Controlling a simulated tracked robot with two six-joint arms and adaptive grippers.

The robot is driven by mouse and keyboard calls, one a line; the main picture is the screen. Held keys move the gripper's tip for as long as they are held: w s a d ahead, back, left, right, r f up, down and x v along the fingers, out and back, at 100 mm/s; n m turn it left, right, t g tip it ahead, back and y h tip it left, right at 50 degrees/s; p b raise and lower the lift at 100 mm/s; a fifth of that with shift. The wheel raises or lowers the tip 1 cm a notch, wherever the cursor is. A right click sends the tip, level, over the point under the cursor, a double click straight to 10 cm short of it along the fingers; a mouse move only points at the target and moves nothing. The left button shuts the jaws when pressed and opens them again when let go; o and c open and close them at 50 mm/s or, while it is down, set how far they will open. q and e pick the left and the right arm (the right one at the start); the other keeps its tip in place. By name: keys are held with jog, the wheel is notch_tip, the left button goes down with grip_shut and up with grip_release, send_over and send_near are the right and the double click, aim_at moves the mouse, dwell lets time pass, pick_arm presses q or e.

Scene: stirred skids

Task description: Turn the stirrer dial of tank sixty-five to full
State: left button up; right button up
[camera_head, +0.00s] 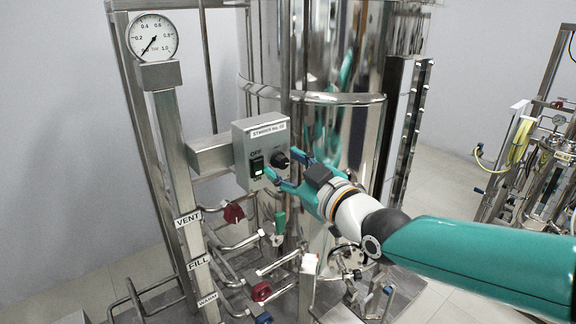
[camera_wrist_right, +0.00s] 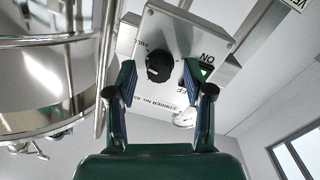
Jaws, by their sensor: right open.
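The stirrer control box (camera_head: 262,135) is a grey metal box on the tank's frame. Its label reads STIRRER with a number too small to read surely. It carries a black round dial (camera_head: 281,160) and a switch (camera_head: 257,167) marked OFF and ON. In the right wrist view the dial (camera_wrist_right: 160,67) shows from close up. My right gripper (camera_head: 283,167) is open, with one finger on each side of the dial. I cannot tell whether the fingers touch it. The dial's pointer mark is not readable. My left gripper is not in view.
The shiny tank (camera_head: 335,130) stands right behind the box. A pressure gauge (camera_head: 152,36) tops a post at left. Pipes with red valve handles (camera_head: 261,291) lie below, near labels VENT, FILL and WARM. Another skid (camera_head: 545,150) stands at far right.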

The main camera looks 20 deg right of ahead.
grip_shut()
jog(key=m+b, duration=0.2)
jog(key=b, duration=0.1)
jog(key=shift+f+b, duration=0.3)
jog(key=shift+r+m+b, duration=0.25)
jog(key=shift+m+b, duration=0.25)
jog(key=shift+m, duration=0.4)
grip_release()
jog(key=v, duration=1.2)
